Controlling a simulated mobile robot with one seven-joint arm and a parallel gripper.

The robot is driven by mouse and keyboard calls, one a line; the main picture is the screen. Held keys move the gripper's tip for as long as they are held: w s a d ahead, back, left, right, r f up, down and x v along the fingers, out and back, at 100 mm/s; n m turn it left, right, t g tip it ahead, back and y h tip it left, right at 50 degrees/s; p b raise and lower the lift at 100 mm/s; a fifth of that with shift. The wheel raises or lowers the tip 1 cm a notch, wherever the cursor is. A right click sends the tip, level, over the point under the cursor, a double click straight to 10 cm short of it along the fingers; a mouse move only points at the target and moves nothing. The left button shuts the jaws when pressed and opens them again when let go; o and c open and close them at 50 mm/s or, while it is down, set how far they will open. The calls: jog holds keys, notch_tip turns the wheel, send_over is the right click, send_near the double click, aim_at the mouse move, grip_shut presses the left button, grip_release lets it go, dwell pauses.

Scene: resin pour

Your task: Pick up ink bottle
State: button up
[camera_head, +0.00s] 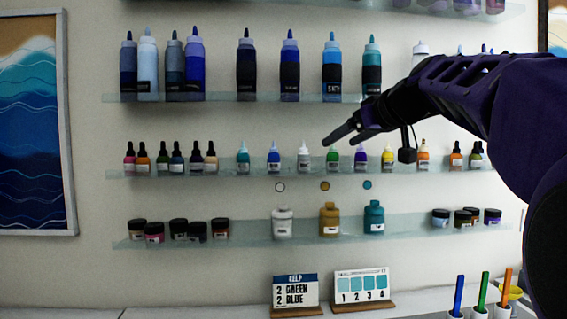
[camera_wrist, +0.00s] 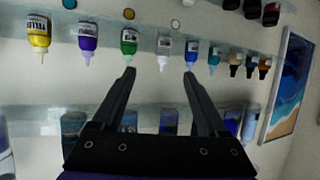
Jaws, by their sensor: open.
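A row of small ink bottles stands upright on the middle glass shelf: teal (camera_head: 243,158), blue (camera_head: 273,159), white (camera_head: 304,156), green (camera_head: 333,160), purple (camera_head: 361,160), yellow (camera_head: 388,160) and orange (camera_head: 423,157). My gripper (camera_head: 343,137) is open and empty in front of this shelf, appearing just above the green bottle. The wrist view is upside down; there my gripper (camera_wrist: 160,76) has the white bottle (camera_wrist: 163,50) framed between its fingertips. The green bottle (camera_wrist: 129,43) is by the left fingertip and the blue bottle (camera_wrist: 191,51) by the right. No contact shows.
Tall bottles (camera_head: 246,68) stand on the upper shelf. Dark jars (camera_head: 179,229) and white, ochre and teal bottles (camera_head: 329,220) are on the lower shelf.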

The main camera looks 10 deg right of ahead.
aim_at(306, 158)
jog(key=p+x, duration=0.5)
jog(key=x, duration=0.7)
jog(key=shift+w+a+p, duration=0.4)
jog(key=shift+w+p, duration=0.1)
jog(key=p+x, duration=0.1)
jog(key=x, duration=0.2)
jog(key=shift+a, duration=0.25)
jog(key=shift+w+a+f, duration=0.1)
jog(key=shift+w+f, duration=0.2)
jog(key=shift+w, duration=0.15)
grip_shut()
